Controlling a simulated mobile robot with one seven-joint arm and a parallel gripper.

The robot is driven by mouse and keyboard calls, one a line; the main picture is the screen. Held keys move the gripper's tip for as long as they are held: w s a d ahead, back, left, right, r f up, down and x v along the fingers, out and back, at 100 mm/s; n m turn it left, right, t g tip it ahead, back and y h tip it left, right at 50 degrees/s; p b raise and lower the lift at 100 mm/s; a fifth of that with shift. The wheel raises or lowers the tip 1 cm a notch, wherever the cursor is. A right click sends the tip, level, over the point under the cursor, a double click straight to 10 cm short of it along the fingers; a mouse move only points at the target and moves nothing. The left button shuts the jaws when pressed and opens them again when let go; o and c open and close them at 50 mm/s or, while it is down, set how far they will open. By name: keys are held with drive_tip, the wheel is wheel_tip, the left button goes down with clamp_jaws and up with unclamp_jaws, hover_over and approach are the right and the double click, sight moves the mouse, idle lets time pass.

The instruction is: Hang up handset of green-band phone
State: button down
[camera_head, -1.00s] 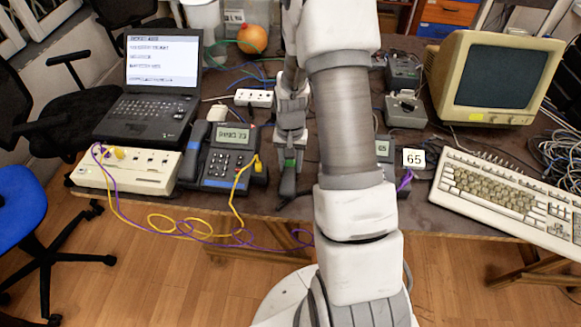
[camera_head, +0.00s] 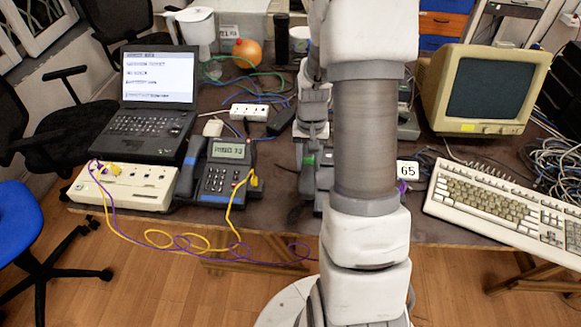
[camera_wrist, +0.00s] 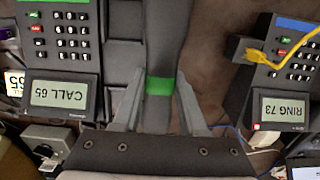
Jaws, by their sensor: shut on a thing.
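The dark handset with a green band (camera_wrist: 160,86) is between the two fingers of my gripper (camera_wrist: 160,105), which is shut on it. In the head view, my gripper (camera_head: 307,160) is beside the green-band phone, largely hidden behind my arm. In the wrist view, this phone (camera_wrist: 62,66) has a green strip at its edge and a screen reading "CALL 65". Its dark empty cradle (camera_wrist: 121,45) lies just left of the handset there. Whether the handset touches the phone or hangs above it, I cannot tell.
A blue-band phone (camera_head: 222,175) reading "RING 73" stands to the left, also in the wrist view (camera_wrist: 283,105), with a yellow cable plugged in. A white box (camera_head: 125,186), laptop (camera_head: 155,100), power strip (camera_head: 250,111), keyboard (camera_head: 500,200) and monitor (camera_head: 490,88) crowd the table.

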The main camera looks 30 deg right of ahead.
drive_tip(key=s+d+r, duration=0.3)
drive_tip(key=d, duration=0.2)
wheel_tip(320, 180, down, 5)
drive_tip(key=t+h+b, duration=0.1)
drive_tip(key=t+b, duration=0.1)
drive_tip(key=b, duration=0.5)
drive_tip(key=shift+a+r+b, duration=0.1)
drive_tip(key=shift+a+b, duration=0.05)
drive_tip(key=shift+b, duration=0.2)
drive_tip(key=shift+w+f+b, duration=0.1)
drive_tip(key=shift+f+b, duration=0.65)
drive_tip(key=shift+f, duration=0.15)
idle(0.7)
drive_tip(key=shift+c, duration=1.8)
unclamp_jaws()
